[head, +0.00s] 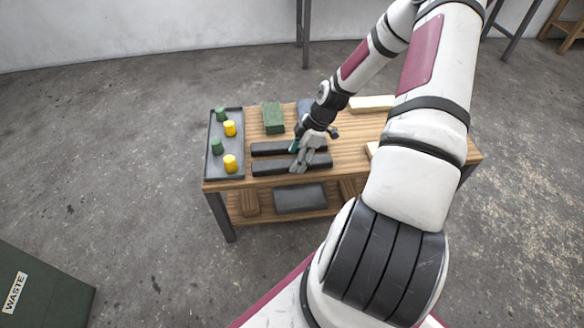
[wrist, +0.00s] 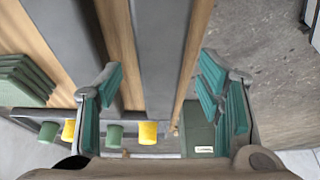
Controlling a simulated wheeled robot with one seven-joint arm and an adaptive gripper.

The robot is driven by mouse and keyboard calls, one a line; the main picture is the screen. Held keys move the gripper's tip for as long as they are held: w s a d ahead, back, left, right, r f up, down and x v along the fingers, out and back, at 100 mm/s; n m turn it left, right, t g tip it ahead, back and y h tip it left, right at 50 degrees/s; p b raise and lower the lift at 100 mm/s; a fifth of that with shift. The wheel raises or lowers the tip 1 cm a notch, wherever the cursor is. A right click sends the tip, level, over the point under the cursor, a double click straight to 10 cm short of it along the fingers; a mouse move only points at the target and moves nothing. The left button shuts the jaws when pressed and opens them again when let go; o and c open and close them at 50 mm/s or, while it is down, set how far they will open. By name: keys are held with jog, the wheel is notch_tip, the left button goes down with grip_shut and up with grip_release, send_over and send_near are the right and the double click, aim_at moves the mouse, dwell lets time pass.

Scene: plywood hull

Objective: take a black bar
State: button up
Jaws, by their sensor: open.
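Two long black bars lie parallel on the wooden table: a rear bar (head: 270,149) and a front bar (head: 275,168). In the wrist view the rear bar (wrist: 62,38) is left of my fingers and the front bar (wrist: 165,55) runs between them. My gripper (head: 299,158) is over the right part of the bars, pointing down. Its teal-padded fingers (wrist: 163,88) are open, one on each side of the front bar, with visible gaps. My gripper hides part of both bars in the head view. I cannot tell its exact height above the bar.
A grey tray (head: 226,170) with green and yellow cylinders stands at the table's left end. A green stack (head: 273,118) is behind the bars. Pale blocks (head: 372,103) lie to the right. A dark box (head: 300,198) sits on the lower shelf. A waste bin (head: 45,290) stands at lower left.

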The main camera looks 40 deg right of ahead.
jog(key=shift+x, duration=1.1)
grip_shut()
